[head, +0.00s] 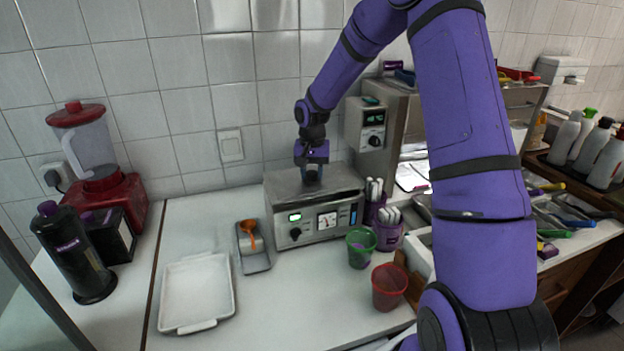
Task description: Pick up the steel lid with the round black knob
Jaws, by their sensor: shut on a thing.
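The steel lid (337,183) shows as a flat steel top on the boxy steel warmer (315,222) against the tiled wall. My gripper (312,177) points down over the middle of this lid, with its fingers at the lid's top. The gripper is shut on the lid's knob, which is mostly hidden by the fingers. The lid looks level, and I cannot see a clear gap between it and the warmer.
A white tray (197,292) and a small steel holder with an orange scoop (251,237) lie left of the warmer. A green cup (361,248), a red cup (389,287) and purple utensil cups (388,234) stand to its right. A blender (88,160) stands far left.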

